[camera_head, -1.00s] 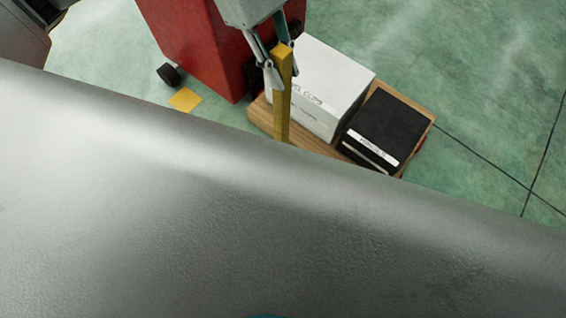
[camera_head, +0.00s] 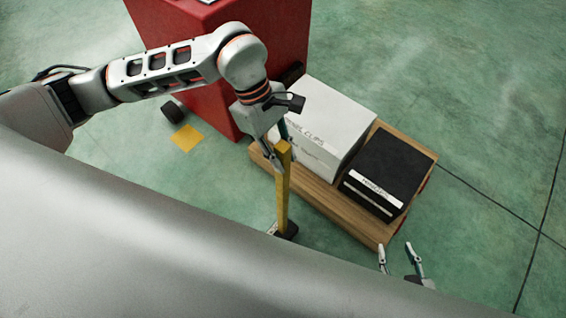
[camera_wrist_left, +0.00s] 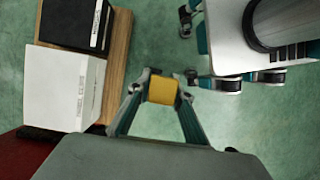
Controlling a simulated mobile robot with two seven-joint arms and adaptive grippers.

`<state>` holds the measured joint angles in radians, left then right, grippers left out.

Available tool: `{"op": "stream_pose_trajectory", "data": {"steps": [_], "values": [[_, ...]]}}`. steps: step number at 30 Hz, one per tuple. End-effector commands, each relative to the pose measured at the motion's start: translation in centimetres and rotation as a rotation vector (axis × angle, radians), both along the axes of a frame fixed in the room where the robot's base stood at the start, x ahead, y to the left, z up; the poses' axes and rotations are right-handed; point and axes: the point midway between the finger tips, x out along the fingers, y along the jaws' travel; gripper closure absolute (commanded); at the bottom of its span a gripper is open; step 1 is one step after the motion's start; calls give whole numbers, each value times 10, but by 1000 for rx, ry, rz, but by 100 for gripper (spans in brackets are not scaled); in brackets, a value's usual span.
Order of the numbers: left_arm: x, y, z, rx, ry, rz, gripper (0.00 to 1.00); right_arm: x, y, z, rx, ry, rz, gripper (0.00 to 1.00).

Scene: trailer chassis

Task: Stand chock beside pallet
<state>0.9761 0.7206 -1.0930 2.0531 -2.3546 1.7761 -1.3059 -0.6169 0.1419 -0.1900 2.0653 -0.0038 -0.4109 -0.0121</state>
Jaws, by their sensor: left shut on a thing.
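The chock has a tall yellow post (camera_head: 282,190) with a dark foot (camera_head: 288,230) at its lower end. My left gripper (camera_head: 279,155) is shut on the top of the post, which is upright. In the left wrist view the yellow post top (camera_wrist_left: 163,90) sits between the fingertips (camera_wrist_left: 162,80). The wooden pallet (camera_head: 325,200) lies to the right of the post, and the foot appears beside its near left edge. I cannot tell whether the foot touches the floor. My right gripper (camera_head: 398,258) is open and empty near the pallet's near right corner.
A white box (camera_head: 325,130) and a black box (camera_head: 385,178) stand on the pallet. A red cabinet (camera_head: 200,60) on wheels is behind it. A yellow square (camera_head: 186,138) lies on the green floor. The floor on the right is clear.

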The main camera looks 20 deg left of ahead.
Motion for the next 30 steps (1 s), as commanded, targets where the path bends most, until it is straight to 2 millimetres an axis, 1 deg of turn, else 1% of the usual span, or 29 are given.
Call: {"op": "stream_pose_trajectory", "data": {"steps": [2, 9, 11, 19, 23, 24, 25, 30], "values": [[0, -1, -3, -2, -1, -1, 100, 1, 0, 0, -1, -2, 0, 60], [-1, -1, -35, -3, 3, -2, 100, -3, -1, -9, -4, 11, 1, 60], [-1, -1, -40, -3, 2, 0, 100, -4, -1, -10, -6, 12, 1, 60], [1, -1, -40, -2, -3, -2, 100, -2, -2, -8, -7, 8, 1, 60], [0, -1, -44, -2, -2, -1, 100, -2, -2, -9, -6, 9, 1, 60], [0, 0, -44, 0, 0, -1, 72, -2, -2, -8, -7, 8, 1, 60], [0, 0, -44, 0, 0, -1, 64, -2, -2, -8, -7, 8, 1, 60], [0, 0, -44, 0, 0, -1, 63, -1, -2, -8, -6, 6, 0, 60]]}}
